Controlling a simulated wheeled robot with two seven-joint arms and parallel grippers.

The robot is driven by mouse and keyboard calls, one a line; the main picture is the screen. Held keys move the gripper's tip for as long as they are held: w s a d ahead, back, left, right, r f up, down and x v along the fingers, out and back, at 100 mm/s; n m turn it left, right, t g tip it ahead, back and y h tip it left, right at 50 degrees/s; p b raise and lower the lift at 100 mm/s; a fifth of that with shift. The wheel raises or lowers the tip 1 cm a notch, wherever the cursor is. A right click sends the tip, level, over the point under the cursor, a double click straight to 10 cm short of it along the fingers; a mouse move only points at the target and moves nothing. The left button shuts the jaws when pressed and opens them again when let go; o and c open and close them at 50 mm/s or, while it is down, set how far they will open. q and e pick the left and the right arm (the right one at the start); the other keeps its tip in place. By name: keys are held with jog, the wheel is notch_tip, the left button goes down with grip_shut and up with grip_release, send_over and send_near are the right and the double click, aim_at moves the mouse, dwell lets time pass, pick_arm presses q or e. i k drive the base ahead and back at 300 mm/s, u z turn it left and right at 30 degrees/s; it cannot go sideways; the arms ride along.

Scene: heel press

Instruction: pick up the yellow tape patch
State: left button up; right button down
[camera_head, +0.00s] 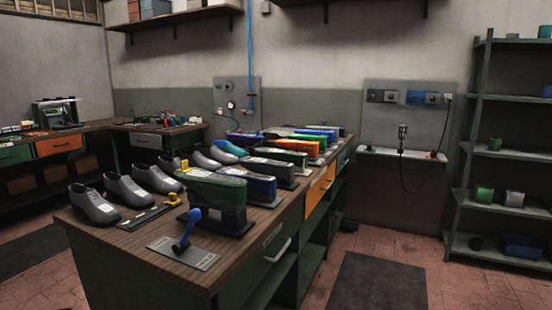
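Two small yellow pieces show on the wooden workbench (105,238). The nearer yellow piece (172,195) is at the end of a dark flat strip, just left of the green shoe-shaped block. The farther yellow piece (184,165) stands behind it, close to the grey shoes. Both are too small to tell whether either is the tape patch. Neither of my grippers is in view.
Grey shoes (97,206) line the bench's left side. A green block (213,188) on a stand and a blue-handled lever (187,228) on a plate occupy the near end. Shelves (510,153) stand at right; floor between is open, with a dark mat (378,284).

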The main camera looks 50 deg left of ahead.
aim_at(185, 168)
jog(key=u, duration=0.4)
jog(key=i, duration=1.4)
jog(key=u, duration=1.05)
